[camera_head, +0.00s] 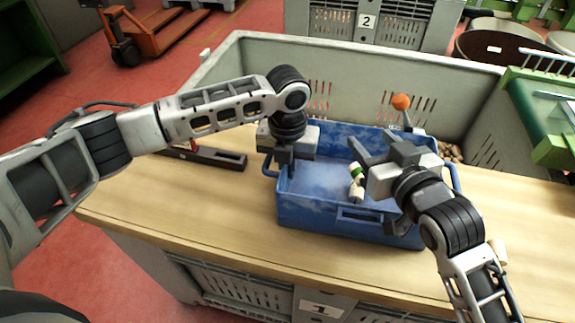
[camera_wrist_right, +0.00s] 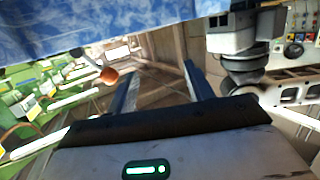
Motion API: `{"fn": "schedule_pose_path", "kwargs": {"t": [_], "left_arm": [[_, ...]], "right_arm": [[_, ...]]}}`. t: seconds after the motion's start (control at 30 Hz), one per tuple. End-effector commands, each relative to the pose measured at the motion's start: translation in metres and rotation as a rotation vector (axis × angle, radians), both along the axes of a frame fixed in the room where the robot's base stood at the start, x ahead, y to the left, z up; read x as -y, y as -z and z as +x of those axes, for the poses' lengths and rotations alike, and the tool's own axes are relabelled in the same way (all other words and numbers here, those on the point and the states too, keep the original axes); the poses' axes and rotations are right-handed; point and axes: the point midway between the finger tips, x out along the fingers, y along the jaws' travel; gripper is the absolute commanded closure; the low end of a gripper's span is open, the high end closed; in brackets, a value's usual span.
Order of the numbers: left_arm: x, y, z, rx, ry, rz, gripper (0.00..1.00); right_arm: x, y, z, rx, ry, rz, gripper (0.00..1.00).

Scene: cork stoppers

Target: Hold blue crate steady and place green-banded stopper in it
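The blue crate (camera_head: 330,232) stands upright on the wooden bench; part of its wall also shows at the top of the right wrist view (camera_wrist_right: 90,25). My left gripper (camera_head: 278,168) points down at the crate's left end and appears shut on its rim or handle. The green-banded stopper (camera_head: 357,171), pale with a green band, shows over the crate's inside beside my right gripper. I cannot tell whether it touches the crate floor. My right gripper (camera_head: 364,160) is over the crate; the right wrist view shows its fingers (camera_wrist_right: 163,92) apart with nothing between them.
Another pale stopper-like piece (camera_head: 357,191) shows just below the green band. A pale piece (camera_head: 498,250) is partly behind my right arm. A dark tool (camera_head: 215,156) lies left of the crate. An orange knob (camera_head: 401,102) rises behind it. The bench front left is clear.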

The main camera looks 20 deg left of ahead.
Motion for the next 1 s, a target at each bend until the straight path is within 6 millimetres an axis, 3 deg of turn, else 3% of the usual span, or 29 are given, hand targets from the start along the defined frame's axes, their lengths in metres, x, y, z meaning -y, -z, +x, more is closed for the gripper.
{"fn": "schedule_pose_path", "kwargs": {"t": [0.37, 0.8, 1.0], "left_arm": [[0.000, -0.001, 0.001, 0.002, 0.000, -0.002, 1.00], [0.000, -0.001, 0.001, 0.002, 0.000, -0.002, 1.00], [0.000, -0.001, 0.001, 0.002, 0.000, -0.002, 1.00]], "right_arm": [[0.005, -0.001, -0.009, -0.001, 0.000, 0.000, 0.49], [0.050, -0.018, -0.082, -0.003, 0.000, -0.002, 0.49], [0.060, -0.023, -0.098, -0.002, 0.000, -0.001, 0.49]]}}
